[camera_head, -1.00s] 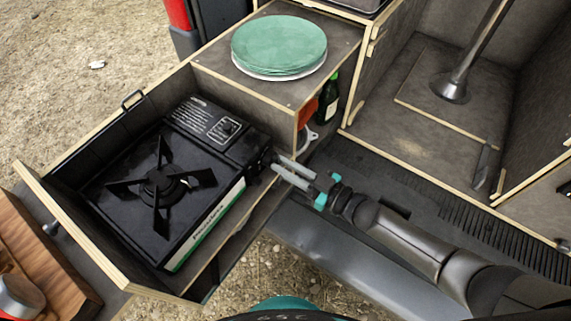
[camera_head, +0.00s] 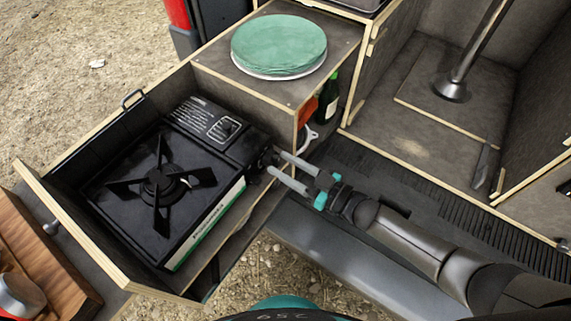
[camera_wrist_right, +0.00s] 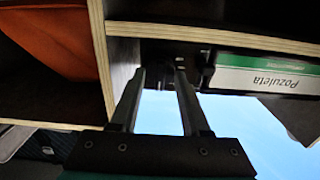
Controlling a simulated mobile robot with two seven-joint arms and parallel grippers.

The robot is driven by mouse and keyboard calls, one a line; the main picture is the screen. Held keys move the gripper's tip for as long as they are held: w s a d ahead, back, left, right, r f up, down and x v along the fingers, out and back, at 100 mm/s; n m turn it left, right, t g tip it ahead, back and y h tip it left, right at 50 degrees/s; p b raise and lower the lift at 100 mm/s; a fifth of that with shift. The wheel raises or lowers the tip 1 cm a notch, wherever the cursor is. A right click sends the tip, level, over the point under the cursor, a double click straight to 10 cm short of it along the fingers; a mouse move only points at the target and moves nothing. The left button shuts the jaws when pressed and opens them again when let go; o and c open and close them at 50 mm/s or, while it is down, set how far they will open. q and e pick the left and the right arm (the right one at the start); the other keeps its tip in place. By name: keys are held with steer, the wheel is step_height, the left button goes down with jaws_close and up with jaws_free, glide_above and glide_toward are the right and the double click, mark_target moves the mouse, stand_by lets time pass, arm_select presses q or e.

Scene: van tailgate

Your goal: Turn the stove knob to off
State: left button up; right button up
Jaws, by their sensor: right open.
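The black camping stove (camera_head: 150,200) sits in the pulled-out wooden drawer, with a burner and pot support on top. Its knob (camera_head: 267,157) is a small dark shape at the stove's right end, partly hard to make out against the dark body. My right gripper (camera_head: 278,162) is open, its two grey fingers pointing left at the knob end. In the right wrist view, the gripper (camera_wrist_right: 161,72) is open below a dark knob-like shape (camera_wrist_right: 180,62), close to the right finger. I cannot tell whether they touch or which setting the knob has. My left gripper is not in view.
A dark bottle (camera_head: 328,98) and an orange item (camera_head: 307,112) are in the cabinet beside the gripper. The drawer's wooden wall (camera_head: 95,230) borders the stove. A cutting board (camera_head: 40,260) lies at left.

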steer(key=v, duration=1.5)
steer(key=shift+p, duration=0.3)
steer(key=shift+d, duration=0.15)
steer(key=s+d+f+m+h, duration=0.1)
steer(key=d+f+m+h, duration=0.3)
steer(key=f, duration=0.6)
steer(key=s+d+f+m+h, duration=0.1)
steer(key=d+f+h, duration=0.2)
steer(key=f+h, duration=0.45)
steer(key=s+f+g, duration=0.1)
steer(key=s+f, duration=0.2)
steer(key=s+f+m+g+h, duration=0.1)
steer(key=s+f, duration=0.2)
steer(key=s+d+f+m+g+h, duration=0.1)
steer(key=s+f+g, duration=0.1)
steer(key=s+f, duration=0.2)
steer(key=shift+b, duration=0.3)
steer(key=s+a+f+g, duration=0.1)
steer(key=s+f+g, duration=0.1)
steer(key=s, duration=0.6)
steer(key=s+a+f+m+g+h, duration=0.1)
steer(key=s+f+g, duration=0.2)
steer(key=s, duration=0.4)
steer(key=shift+s+a+f+g, duration=0.15)
steer(key=shift+s+a+g, duration=0.15)
steer(key=shift+s, duration=0.1)
